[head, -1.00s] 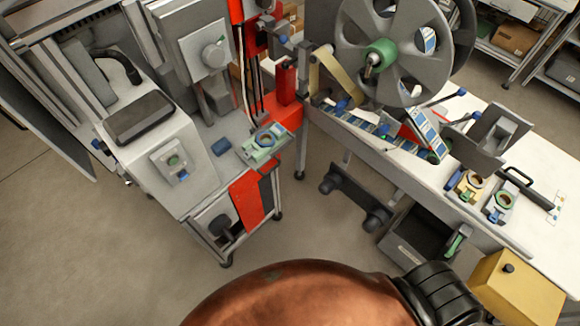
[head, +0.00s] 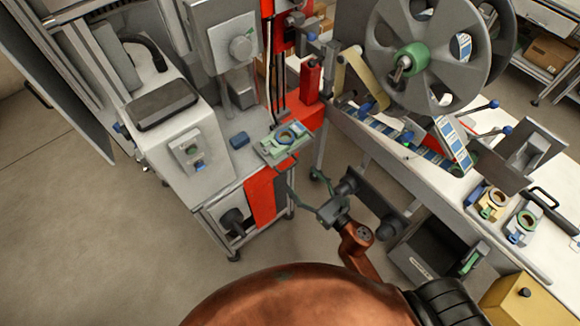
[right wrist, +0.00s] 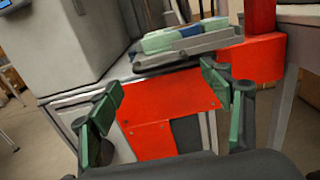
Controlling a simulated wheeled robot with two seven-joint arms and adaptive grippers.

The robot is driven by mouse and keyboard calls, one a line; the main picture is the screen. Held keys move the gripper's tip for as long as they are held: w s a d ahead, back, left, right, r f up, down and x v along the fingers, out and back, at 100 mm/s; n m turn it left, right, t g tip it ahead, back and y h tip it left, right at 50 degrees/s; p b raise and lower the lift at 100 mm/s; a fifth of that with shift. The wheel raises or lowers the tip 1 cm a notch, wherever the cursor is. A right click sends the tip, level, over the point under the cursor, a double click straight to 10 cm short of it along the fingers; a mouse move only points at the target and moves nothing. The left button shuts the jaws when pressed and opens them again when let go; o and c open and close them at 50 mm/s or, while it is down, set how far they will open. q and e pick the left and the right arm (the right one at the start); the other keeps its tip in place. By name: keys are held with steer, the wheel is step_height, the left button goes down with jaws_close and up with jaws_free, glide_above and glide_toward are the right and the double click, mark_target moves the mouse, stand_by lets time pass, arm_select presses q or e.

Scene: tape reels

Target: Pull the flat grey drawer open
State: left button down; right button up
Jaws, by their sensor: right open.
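The flat grey drawer (head: 287,154) appears as a thin grey slab on the front of the machine table, with a green and blue fixture (head: 282,139) on top. It also shows in the right wrist view (right wrist: 198,44), above a red panel. My right gripper (head: 301,176) is open and empty, just in front of and below the drawer, with its fingers toward the machine. In the right wrist view its green-padded fingertips (right wrist: 162,78) are spread wide, with the drawer beyond and above them. I see no contact. My left gripper is out of view.
The red panel (head: 262,196) hangs below the drawer, and a red column (head: 311,76) stands behind it. A bench with a large grey reel (head: 428,62) is at the right. A dark open bin (head: 425,255) sits under the bench. Floor at the left is clear.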

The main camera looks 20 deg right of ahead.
mark_target(290, 167)
steer(key=x, duration=0.7)
steer(key=shift+f, duration=0.15)
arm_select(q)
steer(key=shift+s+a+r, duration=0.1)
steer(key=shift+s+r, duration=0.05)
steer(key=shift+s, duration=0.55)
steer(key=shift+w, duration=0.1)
arm_select(e)
steer(key=shift+c, duration=0.9)
steer(key=c, duration=1.2)
steer(key=s+a, duration=0.3)
steer(key=a, duration=0.5)
steer(key=shift+b, duration=0.45)
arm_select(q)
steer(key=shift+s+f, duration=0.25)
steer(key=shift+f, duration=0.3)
arm_select(e)
steer(key=o, duration=1.4)
steer(key=shift+d, duration=0.1)
